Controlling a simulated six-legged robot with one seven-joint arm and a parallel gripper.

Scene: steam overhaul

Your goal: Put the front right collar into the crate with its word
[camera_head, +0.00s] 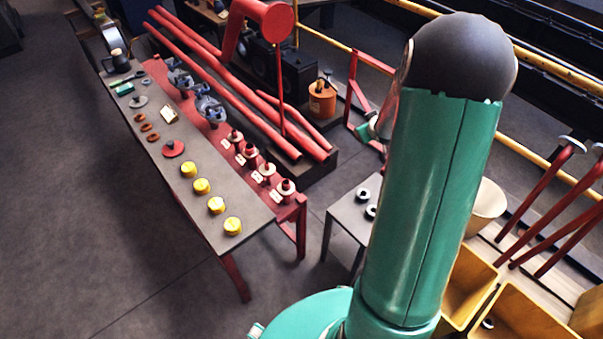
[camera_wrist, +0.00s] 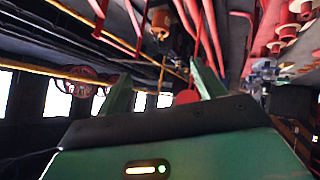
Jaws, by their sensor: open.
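Two dark ring-shaped collars with pale centres sit on a small grey table: a farther collar (camera_head: 362,195) and a nearer collar (camera_head: 371,212). My green arm covers the table's right side, so any collar there is hidden, and I cannot tell which is the front right one. Two yellow crates stand at the lower right, a left crate (camera_head: 466,283) and a right crate (camera_head: 540,318). A dark ring (camera_head: 488,323) shows in the right crate. I can read no word on either crate. My gripper (camera_wrist: 160,92) is open and empty in the wrist view, with its fingers apart, away from the collars.
A long workbench (camera_head: 208,223) on the left holds yellow caps (camera_head: 201,186), red-and-white fittings (camera_head: 250,151) and tools. Red pipes (camera_head: 230,85) lie behind it. Red levers (camera_head: 545,205) stand near the crates, beside a pale bowl (camera_head: 488,199). The floor at left is clear.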

